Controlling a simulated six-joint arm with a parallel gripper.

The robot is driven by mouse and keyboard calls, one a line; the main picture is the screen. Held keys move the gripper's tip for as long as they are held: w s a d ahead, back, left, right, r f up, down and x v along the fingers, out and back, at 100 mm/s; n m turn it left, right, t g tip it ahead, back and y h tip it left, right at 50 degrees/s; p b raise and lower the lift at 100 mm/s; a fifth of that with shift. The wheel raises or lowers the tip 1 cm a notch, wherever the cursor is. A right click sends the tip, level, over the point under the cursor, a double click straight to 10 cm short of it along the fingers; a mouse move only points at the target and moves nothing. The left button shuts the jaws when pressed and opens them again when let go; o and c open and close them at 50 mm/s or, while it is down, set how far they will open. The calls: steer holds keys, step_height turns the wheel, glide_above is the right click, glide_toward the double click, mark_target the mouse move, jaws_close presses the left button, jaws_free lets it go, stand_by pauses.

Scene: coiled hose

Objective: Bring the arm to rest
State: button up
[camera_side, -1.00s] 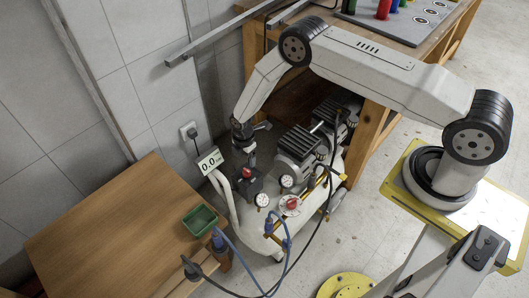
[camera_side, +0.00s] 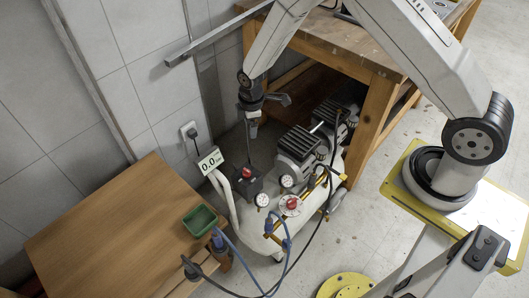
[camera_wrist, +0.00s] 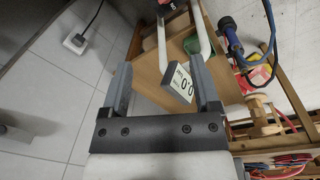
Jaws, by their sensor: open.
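My gripper (camera_side: 253,124) hangs pointing down above the compressor's left end, in front of the tiled wall. In the wrist view its two fingers stand wide apart, and the gripper (camera_wrist: 160,64) is open with nothing held. The display reading 0.0 (camera_side: 210,160) is below and to the left of it in the side view. In the wrist view the display (camera_wrist: 178,84) appears between the fingers, beyond them. My upper arm runs out of the top of the side view, so the elbow is hidden.
The compressor (camera_side: 297,146) with gauges and a red knob (camera_side: 247,172) stands below. A wooden table (camera_side: 120,235) at the left carries a green bin (camera_side: 200,220). A blue hose (camera_side: 245,262) hangs at its corner. A workbench (camera_side: 345,48) stands behind, near my arm. A socket (camera_side: 190,131) is on the wall.

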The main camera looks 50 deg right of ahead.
steer(key=s+d+r+m+t, duration=0.1)
steer(key=s+d+r+m, duration=0.1)
steer(key=s+r+m, duration=1)
steer(key=s+r, duration=0.5)
steer(key=s, duration=0.2)
steer(key=shift+d+r+t, duration=0.15)
steer(key=shift+d+t, duration=0.15)
